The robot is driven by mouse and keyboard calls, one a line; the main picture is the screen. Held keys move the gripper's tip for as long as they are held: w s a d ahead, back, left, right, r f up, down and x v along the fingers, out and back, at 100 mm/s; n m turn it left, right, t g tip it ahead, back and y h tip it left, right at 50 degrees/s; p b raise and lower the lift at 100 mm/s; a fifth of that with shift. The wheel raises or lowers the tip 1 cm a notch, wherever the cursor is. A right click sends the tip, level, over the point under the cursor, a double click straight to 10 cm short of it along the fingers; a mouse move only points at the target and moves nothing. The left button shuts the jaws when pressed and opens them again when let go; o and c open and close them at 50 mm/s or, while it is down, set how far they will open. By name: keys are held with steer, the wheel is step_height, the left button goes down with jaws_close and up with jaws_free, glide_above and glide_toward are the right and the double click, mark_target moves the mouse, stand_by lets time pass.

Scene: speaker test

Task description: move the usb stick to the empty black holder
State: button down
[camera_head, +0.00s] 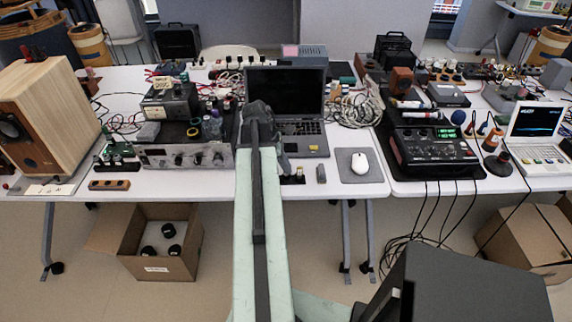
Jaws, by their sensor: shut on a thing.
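My arm rises from the bottom centre and hides the table behind it. Only a small grey part of my gripper (284,162) shows, just right of the arm in front of the laptop. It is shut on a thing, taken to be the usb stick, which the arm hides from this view. A small black holder (292,180) stands on the white table right beside this gripper part, with a small pale piece at its right end. The gap between gripper and holder cannot be told.
A laptop (303,138) stands behind the holder. A small grey block (321,173) and a mouse (360,162) on a grey pad lie to the right. A grey-fronted device (185,157) stands left of my arm, a black device (437,147) to the right. The table's front edge is close.

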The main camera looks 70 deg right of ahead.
steer(key=shift+f+b, duration=0.75)
steer(key=shift+f, duration=0.1)
stand_by(0.3)
steer(key=c, duration=1)
jaws_free()
steer(key=shift+s+r, duration=0.1)
step_height(320, 180, up, 5)
steer(key=p, duration=0.5)
